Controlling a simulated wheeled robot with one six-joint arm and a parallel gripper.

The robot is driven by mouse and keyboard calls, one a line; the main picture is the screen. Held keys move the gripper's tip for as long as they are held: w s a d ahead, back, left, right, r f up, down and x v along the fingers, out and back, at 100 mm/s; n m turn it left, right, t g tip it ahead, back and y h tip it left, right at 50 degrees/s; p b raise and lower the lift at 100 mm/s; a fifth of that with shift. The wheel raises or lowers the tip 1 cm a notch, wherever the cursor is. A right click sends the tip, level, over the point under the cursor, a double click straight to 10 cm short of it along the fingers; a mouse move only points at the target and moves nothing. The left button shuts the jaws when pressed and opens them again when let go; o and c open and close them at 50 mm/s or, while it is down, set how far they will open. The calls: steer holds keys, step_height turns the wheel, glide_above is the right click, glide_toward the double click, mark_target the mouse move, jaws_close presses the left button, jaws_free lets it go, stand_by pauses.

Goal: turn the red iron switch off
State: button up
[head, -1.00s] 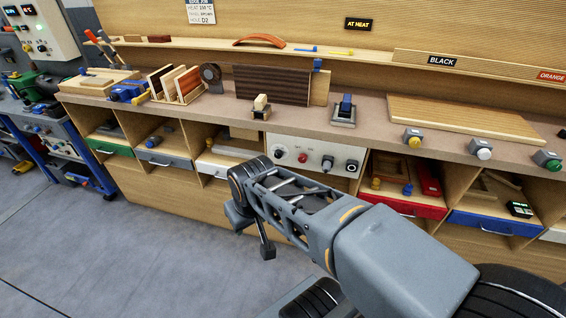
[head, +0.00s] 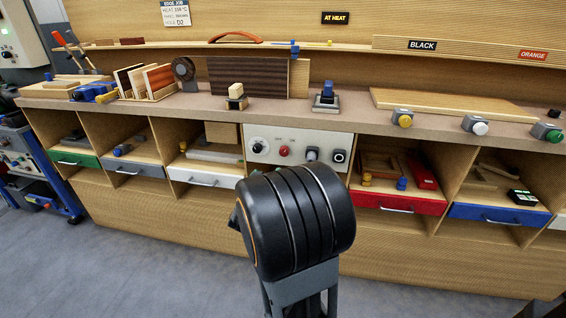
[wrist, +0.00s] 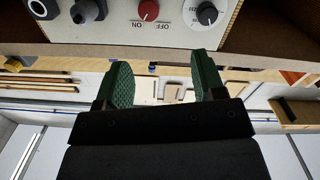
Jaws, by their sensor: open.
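The red iron switch (head: 284,151) is a small round red knob on a pale control panel (head: 322,140) under the bench top. In the wrist view the red knob (wrist: 148,10) shows upside down at the top edge, beside the ON and OFF lettering. I cannot tell which way it points. My gripper (wrist: 164,76) is open and empty, with its two green-padded fingers apart. The knob lies beyond the fingertips, between their lines and not touched. In the head view my gripper is hidden behind my black arm link.
The bench top (head: 400,107) overhangs above.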

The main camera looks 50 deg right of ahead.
mark_target(283, 153)
steer(key=shift+g+h, duration=0.3)
steer(key=shift+h, duration=0.1)
steer(key=b+x, duration=0.1)
steer(key=x, duration=0.8)
steer(key=b+x, duration=0.1)
steer(key=x, duration=0.4)
steer(key=shift+s+d+b, duration=0.25)
steer(key=shift+s+b, duration=0.1)
steer(key=shift+s, duration=0.05)
steer(key=shift+c, duration=0.4)
steer(key=c, duration=0.8)
steer(key=shift+c, duration=0.2)
